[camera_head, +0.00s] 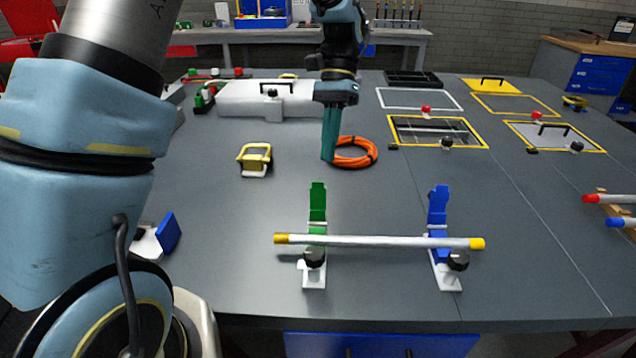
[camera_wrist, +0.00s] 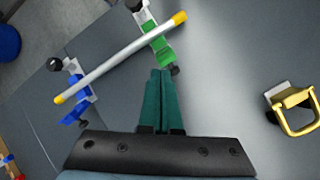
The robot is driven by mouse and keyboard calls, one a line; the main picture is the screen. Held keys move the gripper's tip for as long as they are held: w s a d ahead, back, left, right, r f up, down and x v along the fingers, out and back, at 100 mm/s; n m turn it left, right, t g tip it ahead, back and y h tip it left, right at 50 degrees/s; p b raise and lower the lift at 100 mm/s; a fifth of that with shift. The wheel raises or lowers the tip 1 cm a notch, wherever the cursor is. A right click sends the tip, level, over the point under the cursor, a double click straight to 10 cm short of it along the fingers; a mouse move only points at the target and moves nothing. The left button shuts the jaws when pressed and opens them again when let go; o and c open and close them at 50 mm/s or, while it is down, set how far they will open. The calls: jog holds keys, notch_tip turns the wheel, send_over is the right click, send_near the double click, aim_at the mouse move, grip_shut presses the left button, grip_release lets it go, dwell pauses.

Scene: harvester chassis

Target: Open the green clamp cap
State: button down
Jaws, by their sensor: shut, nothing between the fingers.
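The green clamp cap (camera_head: 317,203) stands upright behind the rod (camera_head: 375,241), swung up from its white base with a black knob (camera_head: 313,258). The blue clamp cap (camera_head: 438,206) on the right stands up the same way. The grey rod with yellow ends lies across both clamps. My gripper (camera_head: 328,158), with teal fingers, points down behind the green clamp, apart from it. It is shut and empty. In the wrist view, the fingertips (camera_wrist: 160,72) are close to the green clamp cap (camera_wrist: 163,52) in the picture; I cannot tell the exact gap.
An orange cable coil (camera_head: 354,152) lies beside my gripper. A yellow handle piece (camera_head: 255,158) stands to the left, also in the wrist view (camera_wrist: 295,110). Framed panels (camera_head: 438,132) lie at the back right.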

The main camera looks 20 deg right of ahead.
notch_tip(320, 180, up, 4)
jog(key=w+n+t+h+b, duration=0.2)
jog(key=n+t+h+b, duration=0.15)
jog(key=n, duration=0.35)
jog(key=p, duration=0.4)
send_over(318, 199)
jog(key=w+d, duration=0.2)
jog(key=w, duration=0.2)
jog(key=shift+n+t, duration=0.25)
jog(key=shift+n, duration=0.05)
jog(key=f, duration=0.8)
jog(key=shift+s+a+f, duration=0.1)
jog(key=shift+s+a, duration=0.45)
jog(key=shift+s, duration=0.35)
jog(key=shift+s+a+r+t, duration=0.2)
jog(key=shift+s+r+t, duration=0.1)
jog(key=shift+s+t, duration=0.2)
jog(key=shift+s+a+r+p, duration=0.2)
jog(key=shift+s+a+p, duration=0.1)
jog(key=shift+s, duration=0.35)
jog(key=shift+s+a+r+p, duration=0.2)
jog(key=shift+s+a+p, duration=0.1)
jog(key=shift+s, duration=0.3)
